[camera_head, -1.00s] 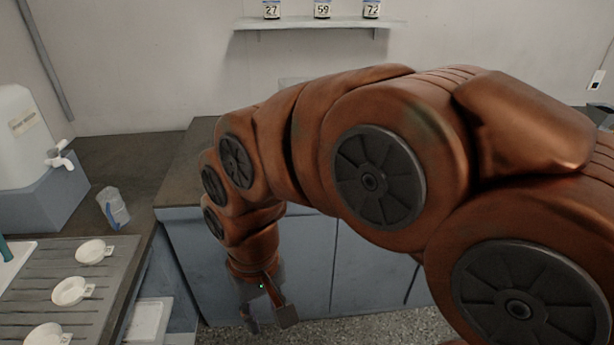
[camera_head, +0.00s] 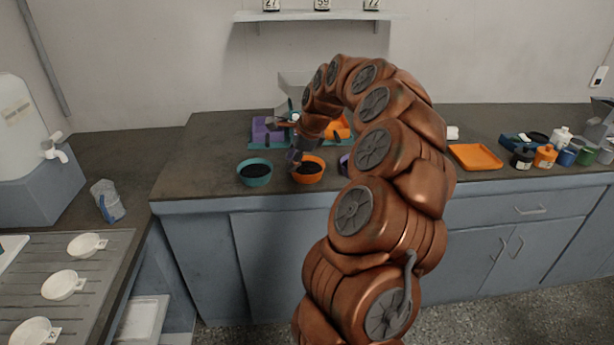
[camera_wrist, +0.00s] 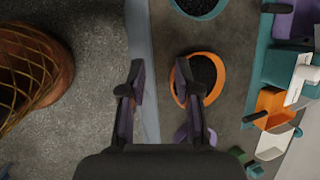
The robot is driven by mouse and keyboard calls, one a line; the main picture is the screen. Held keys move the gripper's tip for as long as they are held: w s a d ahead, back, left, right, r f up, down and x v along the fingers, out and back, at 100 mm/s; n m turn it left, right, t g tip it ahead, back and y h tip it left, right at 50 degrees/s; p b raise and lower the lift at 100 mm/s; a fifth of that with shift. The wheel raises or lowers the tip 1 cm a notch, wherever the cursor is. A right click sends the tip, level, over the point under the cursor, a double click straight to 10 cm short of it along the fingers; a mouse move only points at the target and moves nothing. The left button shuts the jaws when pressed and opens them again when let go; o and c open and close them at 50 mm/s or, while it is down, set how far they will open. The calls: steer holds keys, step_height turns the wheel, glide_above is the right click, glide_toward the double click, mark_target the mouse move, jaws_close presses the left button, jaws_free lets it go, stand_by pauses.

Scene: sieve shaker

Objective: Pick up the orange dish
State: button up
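The orange dish (camera_head: 307,180) is a round bowl with dark grainy contents. It stands upright near the front edge of the counter, right of a teal bowl (camera_head: 254,181). In the wrist view the orange dish (camera_wrist: 222,76) is partly covered by my right-hand finger. My gripper (camera_wrist: 160,73) is open and empty, pointing down. In the wrist view its fingers straddle the counter's front edge, left of the dish's centre. In the head view my gripper (camera_head: 295,156) is just above and beside the dish's back left; contact cannot be told.
A purple bowl (camera_head: 345,163) is partly hidden behind my arm. Teal trays with purple and orange containers (camera_head: 268,130) stand behind the dishes. An orange tray (camera_head: 476,157) and several bottles (camera_head: 546,155) are to the right. The counter left of the teal bowl is clear.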

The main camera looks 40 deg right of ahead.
mark_target(305, 176)
steer(key=d+f+m, duration=0.1)
steer(key=d, duration=0.1)
steer(key=d+f+m, duration=0.1)
steer(key=d+f, duration=0.1)
steer(key=d+f+m, duration=0.1)
steer(key=d+f, duration=0.1)
steer(key=shift+w+d+h, duration=0.1)
steer(key=shift+d+h, duration=0.25)
steer(key=shift+h, duration=0.05)
steer(key=shift+s+a+p+x, duration=0.15)
steer(key=shift+p+x, duration=0.4)
steer(key=shift+x, duration=0.7)
steer(key=shift+s+a+p+x, duration=0.15)
steer(key=shift+p+x, duration=0.4)
steer(key=shift+x, duration=0.75)
steer(key=shift+f, duration=0.15)
steer(key=shift+c, duration=0.3)
jaws_close()
